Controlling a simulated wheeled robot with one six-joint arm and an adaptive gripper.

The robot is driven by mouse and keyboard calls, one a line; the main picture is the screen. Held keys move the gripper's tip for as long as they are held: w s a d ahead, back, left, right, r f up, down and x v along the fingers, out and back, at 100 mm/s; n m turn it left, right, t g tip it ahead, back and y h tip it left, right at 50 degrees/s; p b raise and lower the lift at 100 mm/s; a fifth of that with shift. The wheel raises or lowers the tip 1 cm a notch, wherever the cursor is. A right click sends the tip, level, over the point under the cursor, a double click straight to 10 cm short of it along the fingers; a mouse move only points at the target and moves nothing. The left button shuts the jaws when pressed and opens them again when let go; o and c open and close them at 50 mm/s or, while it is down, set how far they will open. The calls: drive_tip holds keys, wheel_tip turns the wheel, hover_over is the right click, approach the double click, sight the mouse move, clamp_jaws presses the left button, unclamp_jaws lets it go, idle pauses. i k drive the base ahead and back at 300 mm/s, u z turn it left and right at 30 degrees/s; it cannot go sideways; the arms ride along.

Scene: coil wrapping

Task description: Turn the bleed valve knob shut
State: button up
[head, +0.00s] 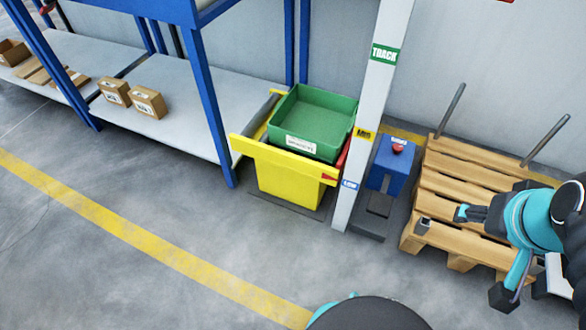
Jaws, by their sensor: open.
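A red knob (398,148) sits on top of a blue box (390,168), just right of the white post. It is the only knob I see and looks like the bleed valve knob. How far it is turned is too small to tell. My gripper (482,254) is at the right edge, in front of the wooden pallet, with its fingers spread apart and nothing between them. It is to the right of the knob, nearer the camera, and well apart from it.
A white post (373,110) stands left of the blue box. A yellow stand (290,184) with a green bin (313,118) is left of the post. A wooden pallet (455,190) with upright metal bars lies right. Blue shelving (215,110) is at left. The front floor is clear.

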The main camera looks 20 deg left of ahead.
sight(397, 148)
drive_tip(key=k, duration=0.2)
drive_tip(key=z, duration=0.75)
drive_tip(key=i, duration=0.6)
drive_tip(key=u, duration=1.7)
drive_tip(key=i, duration=0.35)
drive_tip(key=u, duration=0.7)
drive_tip(key=k, duration=1)
drive_tip(key=z, duration=0.6)
